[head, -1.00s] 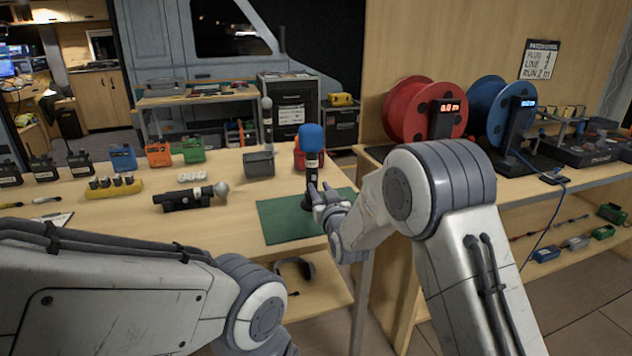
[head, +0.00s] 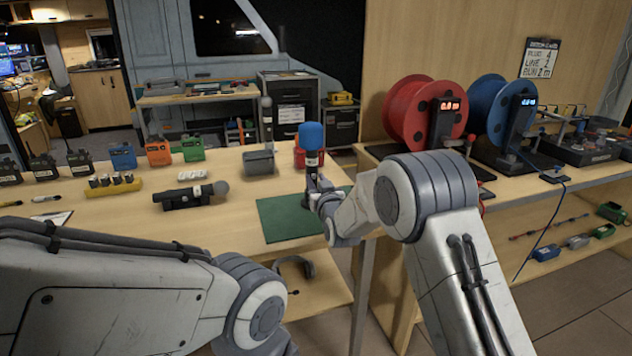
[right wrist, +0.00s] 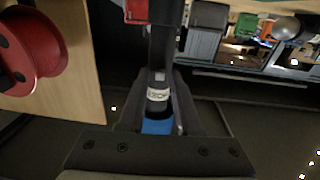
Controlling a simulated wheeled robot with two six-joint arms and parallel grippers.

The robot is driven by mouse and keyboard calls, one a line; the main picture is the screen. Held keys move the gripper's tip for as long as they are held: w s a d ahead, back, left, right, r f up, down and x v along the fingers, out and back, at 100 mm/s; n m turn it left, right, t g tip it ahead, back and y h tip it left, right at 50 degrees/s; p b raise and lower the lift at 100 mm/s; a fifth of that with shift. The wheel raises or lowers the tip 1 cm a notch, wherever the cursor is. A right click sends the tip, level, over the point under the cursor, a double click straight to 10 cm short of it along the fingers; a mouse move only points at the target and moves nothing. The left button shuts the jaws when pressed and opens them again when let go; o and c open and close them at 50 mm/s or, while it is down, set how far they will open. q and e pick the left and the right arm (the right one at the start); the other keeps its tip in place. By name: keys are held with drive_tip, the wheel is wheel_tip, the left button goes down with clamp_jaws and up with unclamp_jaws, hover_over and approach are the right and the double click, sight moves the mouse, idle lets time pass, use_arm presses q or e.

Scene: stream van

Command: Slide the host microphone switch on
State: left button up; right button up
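The microphone with a blue foam top (head: 311,135) and a black body stands upright on the green mat (head: 275,222). In the right wrist view its blue foam (right wrist: 157,127) is at the bottom, below a pale lettered band (right wrist: 158,95) that seems to read HOST. My right gripper (head: 318,186) is at the microphone's body, below the foam. In the right wrist view its fingers (right wrist: 158,100) lie on either side of the microphone; whether they press on it is unclear. The switch cannot be made out. My left arm shows, but its gripper is out of view.
A second microphone (head: 190,196) lies in a dark holder left of the mat. A grey bin (head: 259,163) and a red object (head: 303,153) stand behind. Red (head: 411,113) and blue (head: 488,105) cable reels stand on the right bench.

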clamp_jaws()
drive_tip(key=shift+r, duration=0.45)
idle(0.4)
unclamp_jaws()
